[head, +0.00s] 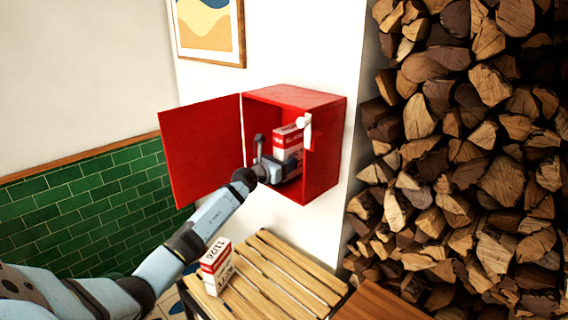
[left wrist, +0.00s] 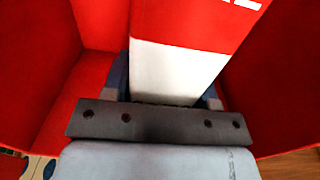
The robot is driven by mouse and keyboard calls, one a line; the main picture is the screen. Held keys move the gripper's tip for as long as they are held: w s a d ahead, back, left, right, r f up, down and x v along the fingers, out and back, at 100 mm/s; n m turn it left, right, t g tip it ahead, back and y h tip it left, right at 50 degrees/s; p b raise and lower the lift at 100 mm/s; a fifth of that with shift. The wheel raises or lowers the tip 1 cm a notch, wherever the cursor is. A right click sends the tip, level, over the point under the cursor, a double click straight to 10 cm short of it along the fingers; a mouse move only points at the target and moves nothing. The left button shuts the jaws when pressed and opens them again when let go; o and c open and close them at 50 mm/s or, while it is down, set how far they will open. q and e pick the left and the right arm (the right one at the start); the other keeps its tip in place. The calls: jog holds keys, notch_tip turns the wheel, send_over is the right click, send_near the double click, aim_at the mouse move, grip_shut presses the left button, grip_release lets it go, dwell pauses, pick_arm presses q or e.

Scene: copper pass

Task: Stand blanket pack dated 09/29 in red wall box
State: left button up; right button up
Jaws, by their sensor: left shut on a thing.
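The red wall box (head: 324,165) hangs on the white wall with its door (head: 203,152) swung open to the left. My left gripper (head: 276,160) is inside the box opening, shut on a red and white pack (head: 287,138). The pack stands roughly upright within the box; its date cannot be read. In the left wrist view, the pack (left wrist: 180,65) sits between the fingers of my left gripper (left wrist: 166,90), with red box walls around it. Whether the pack touches the box floor is hidden. My right gripper is not in view.
A second red and white pack (head: 217,268), marked 11/26, stands on a slatted wooden bench (head: 282,268) below the box. A small white piece (head: 306,124) shows at the box's front. Stacked firewood (head: 470,150) fills the right side. A framed picture (head: 209,30) hangs above.

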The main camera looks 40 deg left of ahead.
pick_arm(q)
jog(key=o, duration=1.4)
jog(key=shift+r, duration=0.15)
jog(key=shift+f, duration=0.2)
jog(key=shift+s, duration=0.25)
jog(key=s, duration=0.9)
jog(key=s+a, duration=0.1)
jog(key=s, duration=0.3)
jog(key=shift+s+a+r, duration=0.1)
jog(key=shift+s+r, duration=0.05)
jog(key=shift+s, duration=0.05)
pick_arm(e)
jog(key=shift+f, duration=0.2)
